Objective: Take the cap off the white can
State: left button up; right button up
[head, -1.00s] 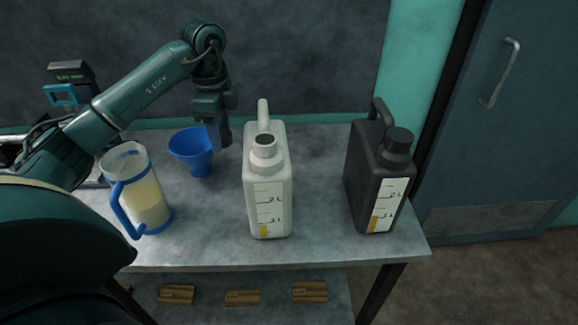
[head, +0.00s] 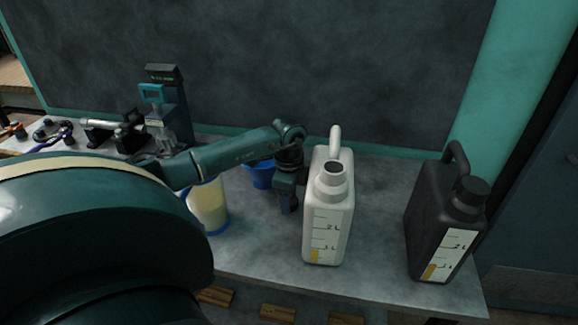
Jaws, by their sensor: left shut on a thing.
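The white can (head: 329,222) stands upright on the grey table in the head view, right of centre. My left gripper (head: 288,206) is low over the table, just left of the can and in front of the blue funnel. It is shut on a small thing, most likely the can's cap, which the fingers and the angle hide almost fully. I cannot tell whether it touches the table. My right gripper is out of view.
A black can (head: 442,222) with its black cap on stands to the right. The blue funnel (head: 260,176) and a measuring jug (head: 209,208) stand to the left, partly behind my arm. Clear table (head: 381,215) lies between the two cans.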

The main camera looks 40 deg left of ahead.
pick_arm(q)
notch_tip(320, 180, down, 2)
jog(key=shift+f, duration=0.25)
jog(key=shift+f, duration=0.1)
jog(key=shift+f, duration=0.1)
jog(key=o, duration=1.1)
